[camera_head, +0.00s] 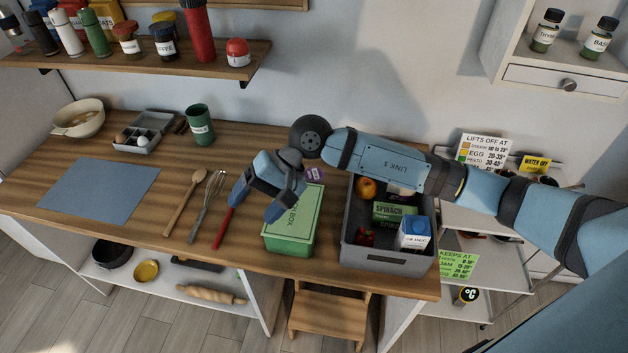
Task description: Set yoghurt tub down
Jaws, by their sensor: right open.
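My right gripper (254,211) is open, pointing down over the wooden counter between the red-handled utensil (222,230) and the green box (289,233). I see nothing held between its fingers. A small purple item (315,174) with a pale mark shows behind the green box, beside my right wrist. It may be the yoghurt tub, but it is partly hidden and too small to tell. My left gripper is not in view.
A grey crate (387,265) right of the box holds a spinach pack (394,211), a carton (413,233) and fruit. A wooden spoon (185,200), whisk (207,205) and blue mat (98,189) lie left. A shelf (150,60) hangs above. A step stool (328,310) stands below.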

